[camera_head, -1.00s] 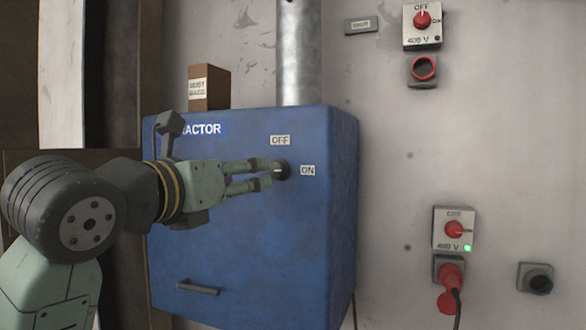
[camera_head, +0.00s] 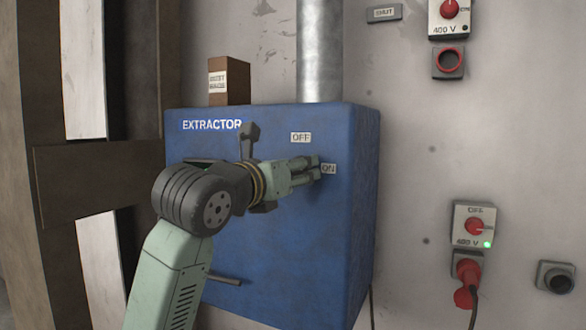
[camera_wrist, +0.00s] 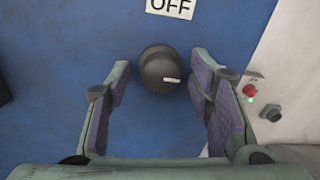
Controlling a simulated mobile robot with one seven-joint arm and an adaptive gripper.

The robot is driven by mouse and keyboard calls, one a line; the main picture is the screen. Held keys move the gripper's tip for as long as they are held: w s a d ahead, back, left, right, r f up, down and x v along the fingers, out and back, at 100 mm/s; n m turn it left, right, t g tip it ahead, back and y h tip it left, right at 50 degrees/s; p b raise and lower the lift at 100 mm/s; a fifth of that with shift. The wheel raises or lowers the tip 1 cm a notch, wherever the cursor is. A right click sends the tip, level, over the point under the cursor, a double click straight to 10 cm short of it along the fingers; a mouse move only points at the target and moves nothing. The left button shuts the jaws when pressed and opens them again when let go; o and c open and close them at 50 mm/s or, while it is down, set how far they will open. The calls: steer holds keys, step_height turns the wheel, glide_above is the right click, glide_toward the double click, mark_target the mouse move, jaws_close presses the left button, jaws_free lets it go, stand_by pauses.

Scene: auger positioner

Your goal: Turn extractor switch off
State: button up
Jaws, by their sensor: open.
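The extractor switch is a dark round knob (camera_wrist: 158,72). Its white mark points right, the ON side. My gripper (camera_wrist: 161,65) is open, with one finger left and one right of the knob, and a visible gap on both sides. How deep the fingers reach around the knob is unclear.
A handle (camera_head: 225,280) is low on the box front. A metal duct (camera_head: 320,50) rises from the box beside a brown block (camera_head: 229,82). To the right are a lit 400 V switch (camera_head: 474,226) and a red plug (camera_head: 466,270) with a cable.

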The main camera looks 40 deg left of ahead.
steer(key=shift+c, duration=0.4)
steer(key=c, duration=1)
steer(key=shift+n, duration=0.3)
steer(key=shift+c, duration=0.2)
steer(key=n+b, duration=0.2)
steer(key=n, duration=0.1)
steer(key=shift+n+b, duration=0.35)
steer(key=shift+n, duration=0.05)
steer(key=shift+d+r+n+y+b, duration=0.15)
steer(key=shift+n+b, duration=1.45)
steer(key=shift+n, duration=1.85)
steer(key=shift+r+n+y+b, duration=0.15)
steer(key=shift+n+b, duration=1.4)
steer(key=shift+n, duration=1.9)
